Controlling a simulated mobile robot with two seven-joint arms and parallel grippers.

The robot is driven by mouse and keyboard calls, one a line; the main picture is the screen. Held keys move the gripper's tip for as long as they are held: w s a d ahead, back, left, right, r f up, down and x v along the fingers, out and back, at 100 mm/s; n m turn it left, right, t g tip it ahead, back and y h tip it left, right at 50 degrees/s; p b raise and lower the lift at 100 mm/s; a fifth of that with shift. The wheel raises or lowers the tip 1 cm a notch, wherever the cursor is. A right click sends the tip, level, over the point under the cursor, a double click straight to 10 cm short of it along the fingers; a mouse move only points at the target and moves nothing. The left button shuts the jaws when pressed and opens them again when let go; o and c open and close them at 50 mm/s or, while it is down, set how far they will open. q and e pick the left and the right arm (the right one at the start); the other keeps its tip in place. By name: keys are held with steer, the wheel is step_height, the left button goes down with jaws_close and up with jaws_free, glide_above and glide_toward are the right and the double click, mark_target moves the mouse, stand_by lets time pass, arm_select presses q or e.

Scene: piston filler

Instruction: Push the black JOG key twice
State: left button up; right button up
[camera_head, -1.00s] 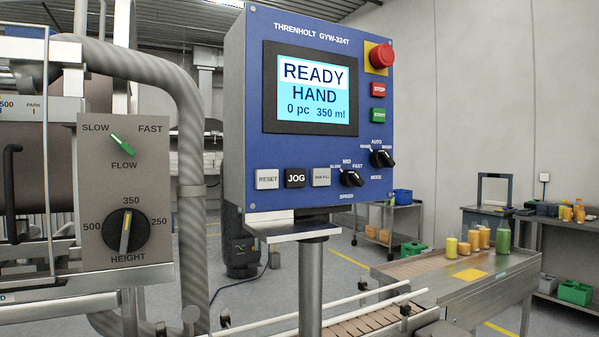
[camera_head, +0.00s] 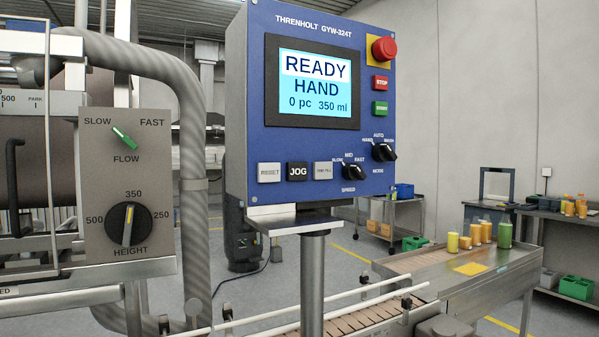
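The black JOG key (camera_head: 297,172) is on the lower left of the blue control panel (camera_head: 255,100), between the pale RESET key (camera_head: 269,172) and another pale key (camera_head: 323,171). The panel's screen (camera_head: 315,83) reads READY, HAND, 0 pc, 350 ml. Neither of my grippers is in the head view.
A metal post (camera_head: 312,285) carries the panel. A conveyor (camera_head: 350,325) runs below it towards a steel table (camera_head: 480,280) with several bottles. A grey plate (camera_head: 127,180) with FLOW and HEIGHT knobs stands at left, beside a thick grey hose (camera_head: 195,170). The space before the panel is clear.

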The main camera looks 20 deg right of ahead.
jaws_close()
stand_by(0.4)
stand_by(0.7)
